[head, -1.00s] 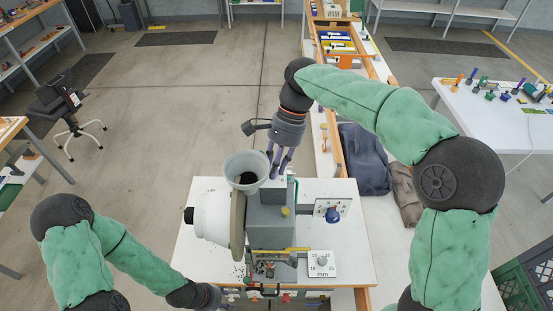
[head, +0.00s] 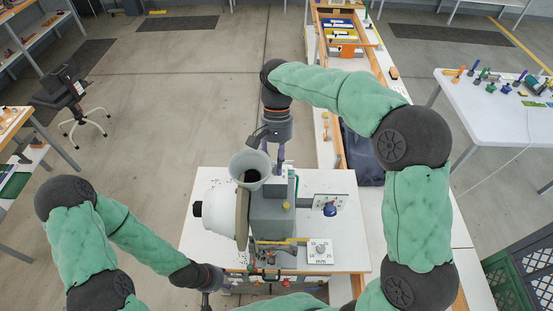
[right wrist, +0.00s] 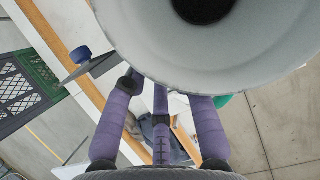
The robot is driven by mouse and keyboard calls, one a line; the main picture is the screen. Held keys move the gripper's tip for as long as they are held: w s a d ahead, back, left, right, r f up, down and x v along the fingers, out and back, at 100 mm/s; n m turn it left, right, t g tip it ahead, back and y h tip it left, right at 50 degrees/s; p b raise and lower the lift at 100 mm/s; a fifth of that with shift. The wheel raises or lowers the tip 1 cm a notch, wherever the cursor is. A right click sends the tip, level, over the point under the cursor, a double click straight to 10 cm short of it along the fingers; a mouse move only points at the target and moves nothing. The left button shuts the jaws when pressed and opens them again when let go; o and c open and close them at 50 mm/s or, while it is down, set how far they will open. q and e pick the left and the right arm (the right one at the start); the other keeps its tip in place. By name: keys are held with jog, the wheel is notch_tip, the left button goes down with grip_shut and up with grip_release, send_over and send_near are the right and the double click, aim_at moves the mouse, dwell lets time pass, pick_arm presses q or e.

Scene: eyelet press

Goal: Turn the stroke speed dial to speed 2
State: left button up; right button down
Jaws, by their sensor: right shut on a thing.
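The eyelet press (head: 270,220) stands on a white-topped table, with a grey funnel (head: 250,168) on top. A white plate with a round dial marked in mm (head: 320,250) sits at its front right. A blue knob (head: 330,209) is on a plate at its right side; it also shows in the right wrist view (right wrist: 80,54). No dial marked for speed can be made out. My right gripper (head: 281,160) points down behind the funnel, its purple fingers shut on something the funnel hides. My left gripper (head: 207,299) is low at the table's front left, its fingers mostly out of view.
The funnel rim fills the top of the right wrist view, very close to my right fingers. A yellow bar (head: 280,241) crosses the press front. A long bench (head: 327,100) runs behind, and a white table (head: 500,110) with small coloured parts stands at right.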

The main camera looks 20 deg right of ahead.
jog(key=shift+r, duration=0.15)
dwell(0.3)
jog(key=c, duration=1.3)
grip_release()
jog(key=shift+a, duration=0.15)
jog(key=shift+s, duration=0.1)
jog(key=shift+w+r, duration=0.25)
jog(key=shift+r, duration=0.05)
jog(key=shift+v, duration=5.65)
jog(key=shift+s, duration=0.15)
